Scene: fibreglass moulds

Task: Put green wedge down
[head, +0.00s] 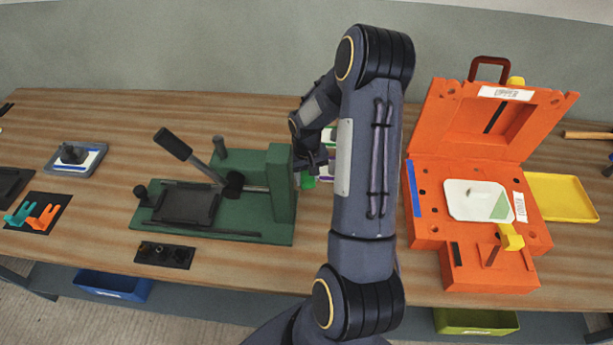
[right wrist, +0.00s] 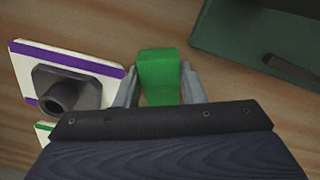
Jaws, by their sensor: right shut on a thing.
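The green wedge (right wrist: 158,70) is between the two fingers of my right gripper (right wrist: 161,86) in the right wrist view, with wood tabletop beyond it. In the head view my right gripper (head: 309,166) is beside the right end of the green lever fixture, and a bit of the wedge (head: 307,181) shows below it. My arm hides much of that spot. I cannot tell whether the wedge touches the table. My left gripper is not in view.
A white plate with a purple edge and grey knob (right wrist: 64,92) lies close left of the wedge. The green lever fixture (head: 268,205) stands close by. An open orange mould (head: 440,225) and yellow tray (head: 562,197) are at the right.

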